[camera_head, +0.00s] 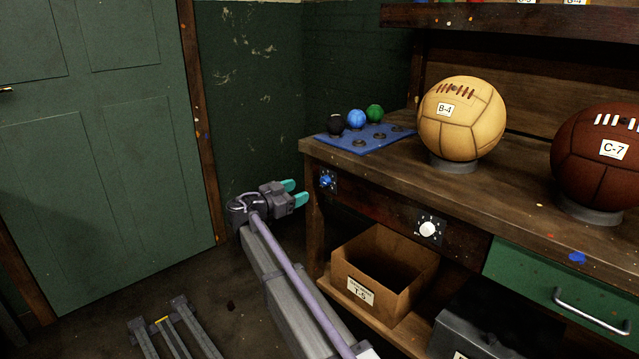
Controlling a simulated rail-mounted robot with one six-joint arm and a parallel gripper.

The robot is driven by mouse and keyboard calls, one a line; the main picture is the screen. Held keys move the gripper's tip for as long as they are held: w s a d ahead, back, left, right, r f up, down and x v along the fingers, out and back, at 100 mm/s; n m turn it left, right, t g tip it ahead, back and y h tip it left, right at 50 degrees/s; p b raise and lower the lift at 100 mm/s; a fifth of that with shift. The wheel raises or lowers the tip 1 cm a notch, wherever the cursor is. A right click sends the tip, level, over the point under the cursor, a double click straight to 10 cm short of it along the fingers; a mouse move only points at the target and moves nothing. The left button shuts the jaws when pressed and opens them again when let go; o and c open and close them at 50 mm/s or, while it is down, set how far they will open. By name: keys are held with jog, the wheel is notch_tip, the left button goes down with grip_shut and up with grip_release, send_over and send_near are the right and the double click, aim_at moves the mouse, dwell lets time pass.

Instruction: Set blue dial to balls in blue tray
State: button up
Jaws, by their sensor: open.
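The blue tray (372,147) lies on the left end of the wooden bench top. Three small balls stand along its back edge: a black ball (336,124), a blue ball (356,118) and a green ball (375,113). Several dark, empty-looking round seats show in front of them. The blue dial (326,181) is on the bench's front face, below the tray, on a dark plate; its setting is too small to read. My gripper (295,192), with teal fingertips, is open and empty, just left of the blue dial and apart from it.
A white dial (428,229) sits farther right on the bench front. A tan ball B-4 (461,120) and a brown ball C-7 (600,165) rest on stands. Below are a cardboard box T-5 (360,290), a green drawer (550,290) and a dark case (490,325).

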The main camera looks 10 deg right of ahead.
aim_at(323, 182)
jog(key=x, duration=0.9)
jog(key=shift+w+d, duration=0.25)
jog(key=shift+f, duration=0.1)
jog(key=c, duration=0.9)
